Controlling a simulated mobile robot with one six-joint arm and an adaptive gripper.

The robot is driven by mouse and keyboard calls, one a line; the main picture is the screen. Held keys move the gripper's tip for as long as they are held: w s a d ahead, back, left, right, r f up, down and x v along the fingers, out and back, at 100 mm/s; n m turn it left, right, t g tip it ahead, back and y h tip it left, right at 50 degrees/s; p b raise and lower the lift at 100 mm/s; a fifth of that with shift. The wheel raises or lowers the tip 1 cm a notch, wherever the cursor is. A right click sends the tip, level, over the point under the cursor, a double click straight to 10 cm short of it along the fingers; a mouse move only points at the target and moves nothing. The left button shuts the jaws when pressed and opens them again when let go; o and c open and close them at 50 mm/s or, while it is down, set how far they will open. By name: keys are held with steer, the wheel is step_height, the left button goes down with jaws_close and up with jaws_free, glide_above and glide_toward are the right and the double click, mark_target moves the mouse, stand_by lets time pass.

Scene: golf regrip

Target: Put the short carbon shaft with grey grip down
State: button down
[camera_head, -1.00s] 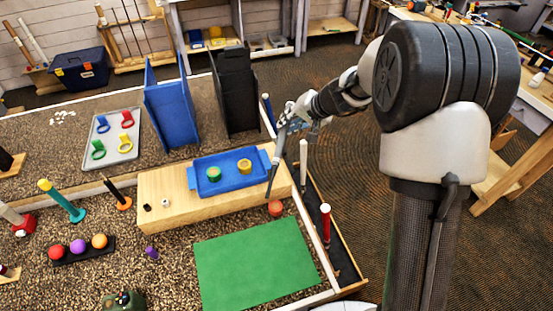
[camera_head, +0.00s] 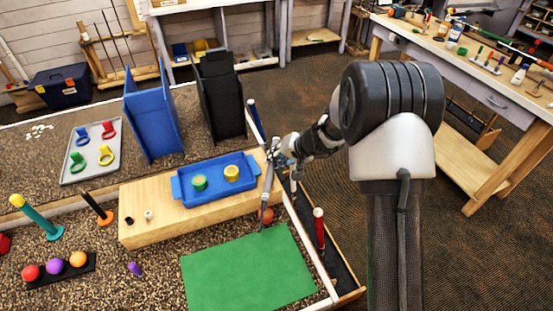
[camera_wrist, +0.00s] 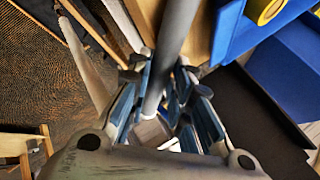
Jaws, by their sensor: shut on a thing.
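The short shaft with the grey grip (camera_wrist: 177,35) runs between my gripper's fingers in the wrist view. My gripper (camera_wrist: 166,72) is shut on it. In the head view my gripper (camera_head: 274,158) is over the right end of the wooden bench, and the thin shaft (camera_head: 265,200) hangs steeply from it. Its lower end shows against the upper edge of the green mat (camera_head: 245,275), close to an orange-red ball (camera_head: 266,215). I cannot tell whether the end touches anything.
A blue tray (camera_head: 215,195) with a green and a yellow ring stands on the wooden bench (camera_head: 150,230). Blue and black bins (camera_head: 222,105) stand behind. The mat is clear.

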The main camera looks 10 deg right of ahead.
steer(key=shift+f+b, duration=0.25)
steer(key=shift+b, duration=0.15)
steer(key=c, duration=1.4)
jaws_free()
steer(key=shift+c, duration=0.2)
steer(key=shift+r, duration=0.1)
